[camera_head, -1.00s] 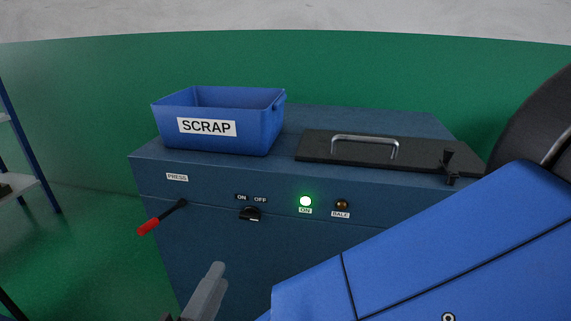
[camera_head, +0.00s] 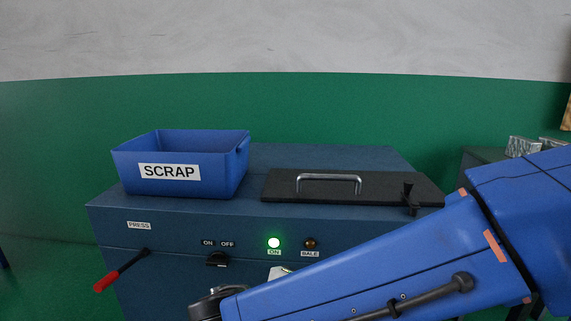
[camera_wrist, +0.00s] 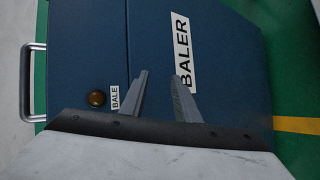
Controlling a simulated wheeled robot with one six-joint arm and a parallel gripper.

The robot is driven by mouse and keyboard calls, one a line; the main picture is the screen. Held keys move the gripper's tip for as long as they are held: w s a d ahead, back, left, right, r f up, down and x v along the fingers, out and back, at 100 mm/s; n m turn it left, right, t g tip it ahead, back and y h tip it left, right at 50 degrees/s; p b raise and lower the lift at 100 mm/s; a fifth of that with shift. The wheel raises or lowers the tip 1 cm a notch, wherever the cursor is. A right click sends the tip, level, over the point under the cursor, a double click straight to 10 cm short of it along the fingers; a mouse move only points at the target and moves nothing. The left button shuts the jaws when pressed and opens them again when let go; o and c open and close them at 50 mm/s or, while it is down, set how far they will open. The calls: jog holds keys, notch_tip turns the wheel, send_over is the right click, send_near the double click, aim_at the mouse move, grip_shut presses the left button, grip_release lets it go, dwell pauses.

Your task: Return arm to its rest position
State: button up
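In the wrist view, my gripper (camera_wrist: 160,77) shows two grey fingers with a clear gap between them and nothing held. Beyond them is the blue front of the baler with its BALER label (camera_wrist: 182,50) and BALE lamp (camera_wrist: 97,98). In the head view, my blue arm reaches in from the right, low across the baler (camera_head: 340,225). Its grey wrist end is at the bottom, and the fingers cannot be made out there.
A blue SCRAP bin (camera_head: 180,180) and a black lid (camera_head: 370,188) with a metal handle are on the baler top. A red-tipped lever (camera_head: 120,272), a switch (camera_head: 217,259) and a lit green lamp (camera_head: 274,243) are on its front. Silvery blocks (camera_head: 523,146) stand at right.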

jog(key=s+d+m+g+y, duration=0.2)
jog(key=s+d+m+y, duration=0.2)
jog(key=d, duration=0.7)
jog(key=s+d+f+m+g+y, duration=0.1)
jog(key=s+d+m+g+y, duration=0.1)
jog(key=d+m, duration=0.5)
jog(key=s+d+y, duration=0.1)
jog(key=s+d, duration=0.1)
jog(key=d, duration=0.3)
jog(key=shift+s+f+g+y, duration=0.25)
jog(key=shift+f+g+y, duration=0.05)
jog(key=shift+y, duration=0.1)
